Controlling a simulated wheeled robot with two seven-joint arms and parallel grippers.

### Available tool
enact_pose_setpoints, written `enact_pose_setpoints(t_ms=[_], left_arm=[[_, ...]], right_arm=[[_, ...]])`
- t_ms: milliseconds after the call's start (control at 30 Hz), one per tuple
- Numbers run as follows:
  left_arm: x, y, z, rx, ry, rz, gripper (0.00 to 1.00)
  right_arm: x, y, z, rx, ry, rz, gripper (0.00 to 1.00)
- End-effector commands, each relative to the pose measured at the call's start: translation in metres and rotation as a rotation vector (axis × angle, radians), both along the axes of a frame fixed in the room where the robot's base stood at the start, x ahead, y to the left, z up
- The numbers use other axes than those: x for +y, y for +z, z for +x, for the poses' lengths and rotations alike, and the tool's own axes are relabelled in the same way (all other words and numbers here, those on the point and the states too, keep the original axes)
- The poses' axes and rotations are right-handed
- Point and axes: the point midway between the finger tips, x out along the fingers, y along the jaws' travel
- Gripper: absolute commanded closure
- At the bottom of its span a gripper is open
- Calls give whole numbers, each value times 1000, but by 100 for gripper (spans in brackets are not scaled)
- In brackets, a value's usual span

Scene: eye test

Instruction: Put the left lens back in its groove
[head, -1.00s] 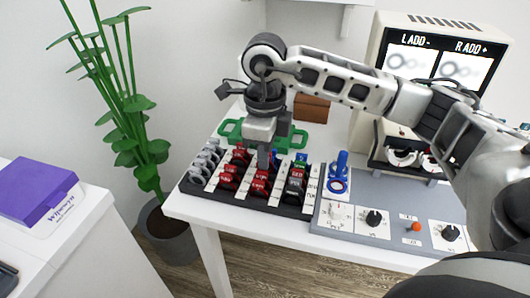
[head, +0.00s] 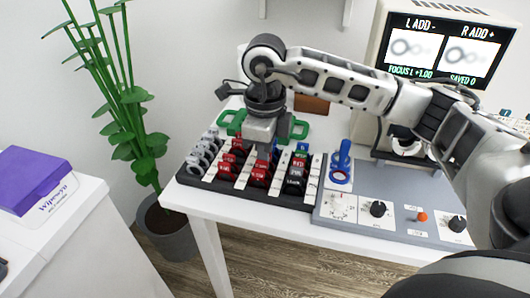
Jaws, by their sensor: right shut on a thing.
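The lens rack (head: 236,190) is a black tray with white strips, holding rows of grey, red, black and blue lenses with ring-like rims. My right gripper (head: 263,152) points down over the rack's middle. It is shut on a red lens (head: 260,175), whose top the fingers hide. I cannot tell whether this lens sits in its groove or just above it. Which lens is the task's left lens is not clear. My left gripper is out of view.
A grey control panel (head: 385,232) with knobs and a blue ring-shaped piece (head: 340,165) adjoins the rack. Green handles (head: 232,122) stand behind it. A monitor (head: 441,50) is at the back right. A plant (head: 128,100) and a white cabinet (head: 100,240) are at left.

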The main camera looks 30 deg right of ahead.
Motion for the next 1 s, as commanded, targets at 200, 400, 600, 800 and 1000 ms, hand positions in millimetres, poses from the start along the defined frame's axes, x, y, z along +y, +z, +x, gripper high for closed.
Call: enact_pose_setpoints(t_ms=[200, 400, 600, 800, 1000], left_arm=[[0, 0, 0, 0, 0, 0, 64], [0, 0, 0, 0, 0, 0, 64], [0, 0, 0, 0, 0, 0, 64], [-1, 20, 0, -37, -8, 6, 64], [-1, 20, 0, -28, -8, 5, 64]], right_arm=[[0, 0, 0, 0, 0, 0, 100], [0, 0, 0, 0, 0, 0, 68], [0, 0, 0, 1, 0, -1, 68], [0, -1, 0, 1, 0, 0, 68], [1, 50, 1, -6, 1, 1, 68]])
